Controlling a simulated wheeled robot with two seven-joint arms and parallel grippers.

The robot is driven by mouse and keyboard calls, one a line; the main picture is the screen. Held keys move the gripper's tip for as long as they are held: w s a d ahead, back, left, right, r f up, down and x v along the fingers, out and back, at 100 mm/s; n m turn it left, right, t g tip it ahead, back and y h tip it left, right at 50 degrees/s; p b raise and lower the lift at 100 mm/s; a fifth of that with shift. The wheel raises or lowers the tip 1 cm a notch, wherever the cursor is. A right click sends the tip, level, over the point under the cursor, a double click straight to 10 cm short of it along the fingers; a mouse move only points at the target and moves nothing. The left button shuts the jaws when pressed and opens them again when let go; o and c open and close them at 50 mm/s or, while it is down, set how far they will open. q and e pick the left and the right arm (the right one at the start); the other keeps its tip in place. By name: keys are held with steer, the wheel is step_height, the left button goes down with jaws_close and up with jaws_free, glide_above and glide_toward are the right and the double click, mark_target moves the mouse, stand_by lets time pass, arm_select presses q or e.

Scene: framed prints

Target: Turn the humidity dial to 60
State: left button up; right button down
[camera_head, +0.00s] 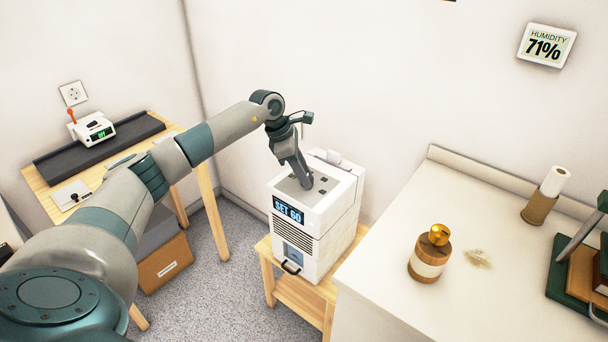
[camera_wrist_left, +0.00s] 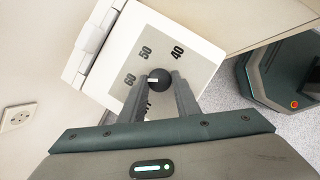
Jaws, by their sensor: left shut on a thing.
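The white dehumidifier-like unit (camera_head: 318,215) stands on a small wooden stand, and its front display (camera_head: 288,211) reads SET 60. In the left wrist view, its grey dial plate (camera_wrist_left: 183,64) carries 40, 50 and 60 around a black round dial (camera_wrist_left: 159,80). The dial's white mark points left, toward the 60. My left gripper (camera_head: 305,183) reaches down onto the unit's top. Its fingers are shut on the dial, one on each side. The dial is hidden in the head view. The wall humidity display (camera_head: 546,46) reads 71%. My right gripper is not in view.
A white counter (camera_head: 390,290) at right holds a wood-and-white jar (camera_head: 430,256), a paper roll (camera_head: 545,195) and a green stand with books (camera_head: 585,275). A wooden table (camera_head: 205,190) at left bears a small white device (camera_head: 92,130). A brown box (camera_head: 165,264) is below.

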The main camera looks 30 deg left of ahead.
arm_select(q)
steer(key=o, duration=1)
steer(key=shift+r, duration=0.1)
steer(key=shift+s+a+r, duration=0.1)
steer(key=shift+a+r, duration=0.1)
steer(key=shift+r, duration=0.15)
steer(key=b+v, duration=0.2)
steer(key=v, duration=1.4)
steer(key=shift+r+b, duration=0.3)
steer(key=shift+b, duration=0.05)
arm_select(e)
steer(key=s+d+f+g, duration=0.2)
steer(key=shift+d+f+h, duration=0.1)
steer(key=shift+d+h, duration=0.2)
arm_select(q)
steer(key=shift+s+f, duration=0.1)
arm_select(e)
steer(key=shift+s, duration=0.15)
